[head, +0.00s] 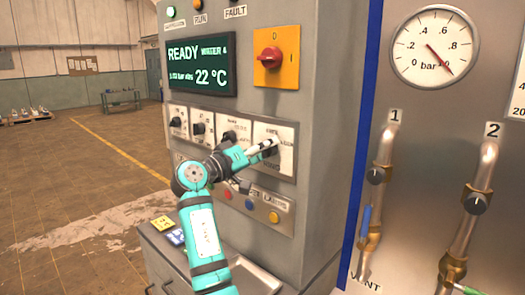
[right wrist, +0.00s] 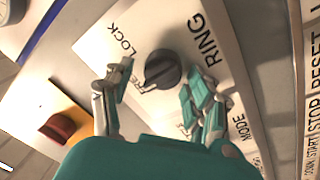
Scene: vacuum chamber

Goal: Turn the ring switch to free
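The ring switch is a round dark knob (right wrist: 163,69) on a pale plate marked RING, LOCK and a partly hidden FRE… label, in the right wrist view. Its raised grip lies aslant; I cannot tell which end is the pointer. My right gripper (right wrist: 160,98) is open, with one finger on each side of the knob and gaps between fingers and knob. In the head view, my right gripper (head: 264,149) is at the rightmost switch plate (head: 287,162) and partly covers its knob. My left gripper is not in view.
Other switches (head: 198,129) sit left on the same panel. A red rotary switch on a yellow plate (head: 290,58) and a lit display (head: 201,66) are above. Coloured buttons (head: 250,205) are below. Pipes with valves (head: 375,175) and a gauge (head: 434,47) stand right.

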